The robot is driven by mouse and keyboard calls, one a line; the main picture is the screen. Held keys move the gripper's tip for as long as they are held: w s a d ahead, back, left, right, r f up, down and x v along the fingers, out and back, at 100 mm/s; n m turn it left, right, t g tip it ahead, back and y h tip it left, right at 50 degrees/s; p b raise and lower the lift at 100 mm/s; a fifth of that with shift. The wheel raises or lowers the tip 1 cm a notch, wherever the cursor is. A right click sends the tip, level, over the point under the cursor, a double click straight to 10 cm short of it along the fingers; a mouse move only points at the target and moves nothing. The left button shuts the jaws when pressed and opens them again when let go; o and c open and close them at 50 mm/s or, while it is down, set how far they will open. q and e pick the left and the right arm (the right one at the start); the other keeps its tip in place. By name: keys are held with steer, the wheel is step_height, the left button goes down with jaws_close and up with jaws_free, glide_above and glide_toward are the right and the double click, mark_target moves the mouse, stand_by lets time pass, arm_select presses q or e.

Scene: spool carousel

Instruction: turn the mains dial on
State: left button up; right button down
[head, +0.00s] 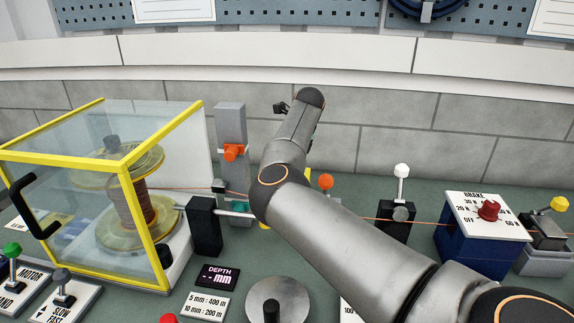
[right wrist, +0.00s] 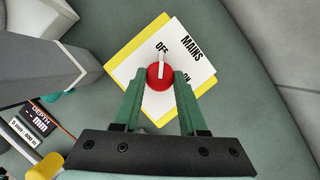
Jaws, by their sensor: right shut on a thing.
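The mains dial (right wrist: 160,77) shows in the right wrist view as a red round knob with a white pointer. It sits on a white plate (right wrist: 190,58) with a yellow border, marked MAINS, OFF and ON. The pointer is directed at OFF; ON is to the lower right. My right gripper (right wrist: 159,79) has its two green fingers on either side of the knob, shut on it. In the head view my right arm crosses from the lower right, and the mains dial and fingertips are hidden. My left gripper is not in view.
A yellow-framed clear guard (head: 122,163) covers a spool on the left. A depth display (head: 217,277) stands in front. A brake dial box (head: 485,215) and a white-knobbed lever (head: 401,172) stand to the right, along an orange line. Green bench shows between them.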

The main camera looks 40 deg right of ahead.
steer(key=m+h+b, duration=0.1)
steer(key=m+b, duration=0.1)
steer(key=shift+a+f+m, duration=0.1)
steer(key=shift+m, duration=0.3)
steer(key=m+h, duration=0.1)
steer(key=m, duration=0.1)
steer(key=shift+w+a+m+g, duration=0.1)
steer(key=shift+m+g, duration=0.2)
steer(key=shift+m, duration=0.1)
steer(key=m+g+h, duration=0.1)
steer(key=m, duration=0.2)
steer(key=shift+r, duration=0.2)
steer(key=m+g+h+p, duration=0.1)
steer(key=m+p, duration=0.1)
steer(key=m, duration=0.2)
steer(key=shift+w+m, duration=0.15)
steer(key=shift+m, duration=0.15)
steer(key=shift+m+g, duration=0.3)
steer(key=shift+c, duration=2.2)
jaws_free()
steer(key=shift+f, duration=0.1)
steer(key=shift+a, duration=0.1)
